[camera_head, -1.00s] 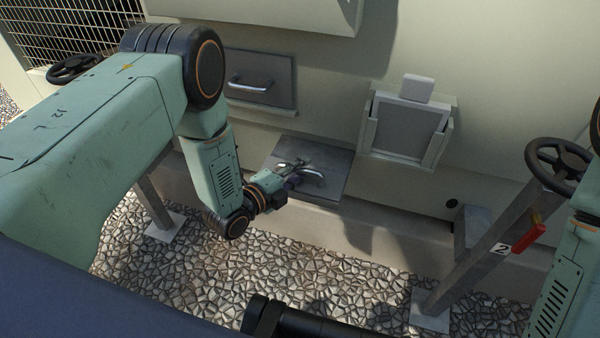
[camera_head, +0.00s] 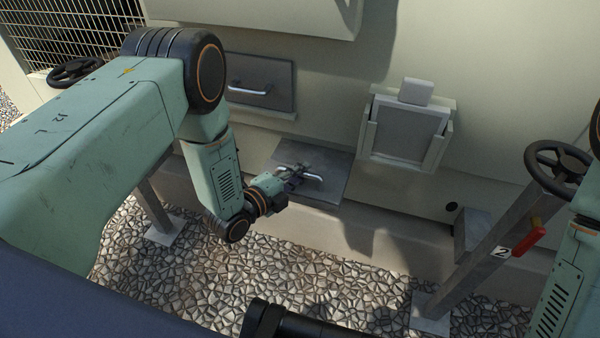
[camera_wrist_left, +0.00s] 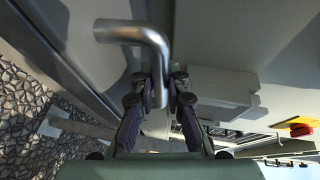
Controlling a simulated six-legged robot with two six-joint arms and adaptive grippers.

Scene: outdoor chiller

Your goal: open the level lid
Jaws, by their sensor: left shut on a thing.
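The level lid is a flat grey panel (camera_head: 336,190) lying about horizontal, low against the pale wall. It has a bent metal handle (camera_head: 313,177). My left gripper (camera_head: 298,178) is over the lid, shut on this handle. In the left wrist view the handle (camera_wrist_left: 140,35) is a thick, bent metal bar, and its lower end runs between the dark fingers (camera_wrist_left: 160,90). The lid looks down, with no clear gap under it. My right gripper is not in view; only part of my right arm shows at the right edge.
A second panel with a handle (camera_head: 258,82) is upright on the wall above. A pale framed holder (camera_head: 408,130) is right of the lid. A handwheel (camera_head: 558,160) on a post and a red lever (camera_head: 528,238) stand at right. Stony ground (camera_head: 285,260) lies in front.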

